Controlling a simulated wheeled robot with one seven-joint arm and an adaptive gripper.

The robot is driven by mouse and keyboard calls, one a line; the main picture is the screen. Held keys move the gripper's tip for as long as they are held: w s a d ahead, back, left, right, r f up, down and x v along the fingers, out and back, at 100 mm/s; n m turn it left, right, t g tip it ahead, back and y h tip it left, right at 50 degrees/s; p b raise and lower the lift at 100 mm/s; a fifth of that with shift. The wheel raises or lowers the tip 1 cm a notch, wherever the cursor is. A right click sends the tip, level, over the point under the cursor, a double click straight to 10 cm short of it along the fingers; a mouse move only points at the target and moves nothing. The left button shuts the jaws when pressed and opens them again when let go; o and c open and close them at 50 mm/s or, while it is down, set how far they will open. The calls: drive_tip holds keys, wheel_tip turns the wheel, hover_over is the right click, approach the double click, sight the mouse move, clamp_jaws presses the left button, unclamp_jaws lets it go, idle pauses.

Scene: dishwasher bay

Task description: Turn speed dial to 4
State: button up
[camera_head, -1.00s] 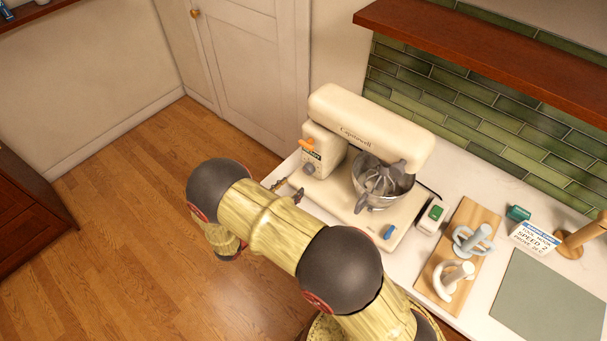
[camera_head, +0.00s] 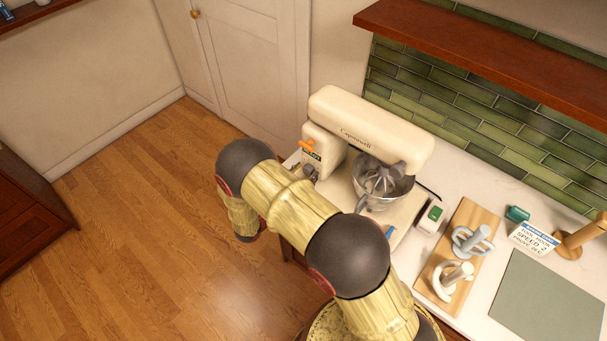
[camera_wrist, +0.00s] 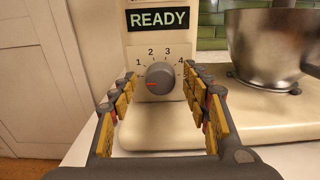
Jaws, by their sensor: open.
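The speed dial (camera_wrist: 160,76) is a round grey knob on the cream stand mixer (camera_head: 372,125). In the wrist view, the numbers 1 to 4 arc over it. Its red pointer mark points left and slightly down, below the 1. A black READY label (camera_wrist: 158,18) sits above the dial. My gripper (camera_wrist: 160,84) is open, with one finger on each side of the dial. Gaps show between the fingers and the knob, though the depth is hard to judge. In the head view, my arm hides most of my gripper.
The metal bowl (camera_wrist: 268,45) stands right of the dial. A wooden board (camera_head: 467,225) with pale attachments, a card (camera_head: 535,237) and a grey-green mat (camera_head: 545,300) lie farther right. Open floor is at left.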

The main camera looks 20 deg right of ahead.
drive_tip(key=shift+c, duration=0.9)
drive_tip(key=c, duration=1)
